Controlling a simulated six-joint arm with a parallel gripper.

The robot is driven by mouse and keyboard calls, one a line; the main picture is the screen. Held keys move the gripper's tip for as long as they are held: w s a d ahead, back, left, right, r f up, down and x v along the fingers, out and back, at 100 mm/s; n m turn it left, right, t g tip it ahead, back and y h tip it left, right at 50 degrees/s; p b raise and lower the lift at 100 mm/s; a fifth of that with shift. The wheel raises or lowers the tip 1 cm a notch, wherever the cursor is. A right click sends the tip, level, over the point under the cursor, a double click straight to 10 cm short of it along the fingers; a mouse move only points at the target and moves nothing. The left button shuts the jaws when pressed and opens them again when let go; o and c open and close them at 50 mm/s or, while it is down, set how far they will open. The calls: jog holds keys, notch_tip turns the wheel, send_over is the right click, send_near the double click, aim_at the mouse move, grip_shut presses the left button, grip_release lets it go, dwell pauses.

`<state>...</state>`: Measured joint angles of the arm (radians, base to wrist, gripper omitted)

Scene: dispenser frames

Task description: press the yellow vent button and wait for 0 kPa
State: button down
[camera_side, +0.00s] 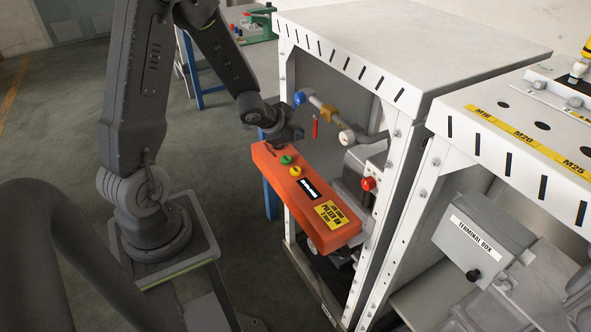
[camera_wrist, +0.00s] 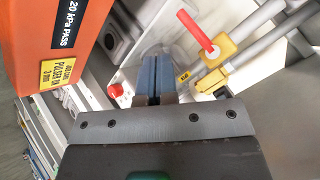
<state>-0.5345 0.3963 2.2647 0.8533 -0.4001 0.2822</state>
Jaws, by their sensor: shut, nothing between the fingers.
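The orange box (camera_side: 318,200) hangs at the front of the white cabinet in the side view. Its top face carries a yellow button (camera_side: 295,171) and a green button (camera_side: 286,159). Its black display (camera_side: 309,189) is too small to read there; the wrist view shows the display (camera_wrist: 70,28) with "20 kPa PASS". The yellow button is not visible in the wrist view. My gripper (camera_side: 290,132) is just beyond the box's far end, near the green button, apart from the yellow one. In the wrist view its fingers (camera_wrist: 150,85) are shut and empty.
Inside the white cabinet (camera_side: 445,55) are a pipe with a yellow valve (camera_side: 331,115), a blue knob (camera_side: 299,98) and a hanging red handle (camera_side: 315,127). A red button (camera_side: 369,184) sits right of the box. A second cabinet with a terminal box (camera_side: 480,240) stands at right.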

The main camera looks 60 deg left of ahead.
aim_at(296, 171)
jog(key=shift+f, duration=0.2)
jog(key=shift+f, duration=4.4)
jog(key=shift+f, duration=0.4)
jog(key=shift+f, duration=0.45)
jog(key=shift+r, duration=0.85)
jog(key=shift+r, duration=2.55)
